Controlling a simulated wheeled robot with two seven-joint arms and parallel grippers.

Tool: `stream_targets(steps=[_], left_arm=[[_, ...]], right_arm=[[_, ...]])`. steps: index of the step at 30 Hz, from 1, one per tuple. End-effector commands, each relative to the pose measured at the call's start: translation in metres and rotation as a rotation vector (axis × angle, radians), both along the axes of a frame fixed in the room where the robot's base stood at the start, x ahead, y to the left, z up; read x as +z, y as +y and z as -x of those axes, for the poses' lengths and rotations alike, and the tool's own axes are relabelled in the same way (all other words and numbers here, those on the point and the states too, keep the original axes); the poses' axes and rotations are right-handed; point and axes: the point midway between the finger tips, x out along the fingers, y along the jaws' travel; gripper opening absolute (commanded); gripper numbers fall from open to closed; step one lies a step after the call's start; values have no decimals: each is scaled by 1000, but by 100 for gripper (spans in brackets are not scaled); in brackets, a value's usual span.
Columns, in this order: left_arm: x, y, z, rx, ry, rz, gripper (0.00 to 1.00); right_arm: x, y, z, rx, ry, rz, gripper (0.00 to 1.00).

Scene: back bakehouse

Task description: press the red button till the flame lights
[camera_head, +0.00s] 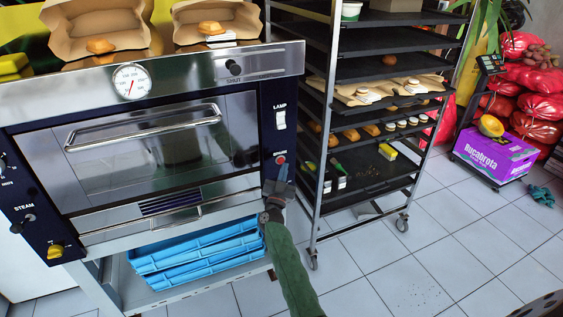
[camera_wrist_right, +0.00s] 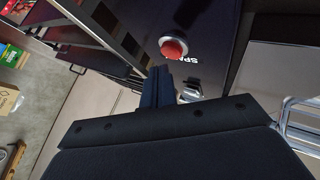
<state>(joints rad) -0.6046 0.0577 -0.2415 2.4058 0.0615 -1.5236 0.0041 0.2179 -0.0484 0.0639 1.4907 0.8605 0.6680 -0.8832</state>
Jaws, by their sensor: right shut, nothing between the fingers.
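The red button (camera_head: 281,160) sits on the dark right-hand panel of the oven (camera_head: 150,150), below the LAMP switch. In the right wrist view the round red button (camera_wrist_right: 173,49) has a pale ring and lettering starting "SPA" beside it. My right gripper (camera_head: 282,174) is shut and empty, just below the button. In the wrist view its fingertips (camera_wrist_right: 160,72) lie just short of the button, with a small gap in the picture; depth is hard to judge. No flame shows in either view. My left gripper is not in view.
The white LAMP switch (camera_head: 280,120) is above the button. A wheeled rack (camera_head: 318,200) with dark trays stands close to the right of the oven. Blue crates (camera_head: 195,250) lie under the oven.

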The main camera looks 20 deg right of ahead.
Motion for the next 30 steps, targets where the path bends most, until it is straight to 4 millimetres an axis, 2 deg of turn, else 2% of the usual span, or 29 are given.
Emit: stream_targets(steps=[7,24,30], left_arm=[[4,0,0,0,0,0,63],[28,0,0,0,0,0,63],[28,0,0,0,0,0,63]], right_arm=[[1,0,4,0,0,0,0],[2,0,47,0,1,1,0],[0,0,50,0,1,1,0]])
